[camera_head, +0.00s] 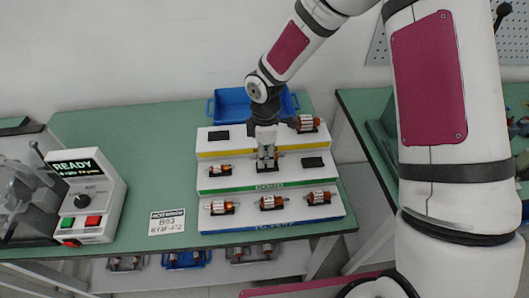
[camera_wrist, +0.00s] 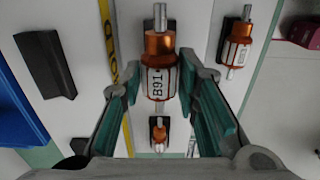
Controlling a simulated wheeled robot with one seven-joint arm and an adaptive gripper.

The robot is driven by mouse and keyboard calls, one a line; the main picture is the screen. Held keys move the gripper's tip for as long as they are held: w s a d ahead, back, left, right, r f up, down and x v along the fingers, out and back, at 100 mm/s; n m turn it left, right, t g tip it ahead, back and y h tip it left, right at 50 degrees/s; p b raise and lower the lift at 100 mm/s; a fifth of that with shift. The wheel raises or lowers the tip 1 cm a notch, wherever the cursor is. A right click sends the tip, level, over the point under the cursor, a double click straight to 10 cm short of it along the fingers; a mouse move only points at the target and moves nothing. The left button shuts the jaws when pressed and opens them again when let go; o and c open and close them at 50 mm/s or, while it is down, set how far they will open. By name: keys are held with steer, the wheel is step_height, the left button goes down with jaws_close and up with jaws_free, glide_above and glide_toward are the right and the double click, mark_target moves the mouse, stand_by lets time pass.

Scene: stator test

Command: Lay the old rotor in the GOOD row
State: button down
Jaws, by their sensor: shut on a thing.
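My gripper (camera_head: 267,163) is over the middle of the green-edged GOOD row (camera_head: 262,187) of the stepped rack. In the wrist view my gripper (camera_wrist: 160,72) is shut on a copper-wound rotor (camera_wrist: 158,82) labelled B91, its shaft pointing up the picture. The arm and fingers hide most of it in the head view, and I cannot tell whether it touches a cradle. The GOOD row has a smaller rotor (camera_head: 220,170) at left and an empty black cradle (camera_head: 313,162) at right.
The yellow-edged back row has an empty cradle (camera_head: 218,135) at left and a rotor (camera_head: 307,123) at right. The blue-edged front row holds three rotors (camera_head: 272,202). A blue bin (camera_head: 232,103) stands behind. A READY box (camera_head: 88,195) and a card (camera_head: 167,221) are at left.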

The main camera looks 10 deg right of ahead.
steer(key=shift+f, duration=0.25)
steer(key=shift+f, duration=0.35)
steer(key=shift+f+b, duration=0.5)
steer(key=shift+f, duration=0.15)
stand_by(0.6)
steer(key=c, duration=1.2)
jaws_free()
steer(key=shift+o, duration=0.2)
step_height(320, 180, up, 12)
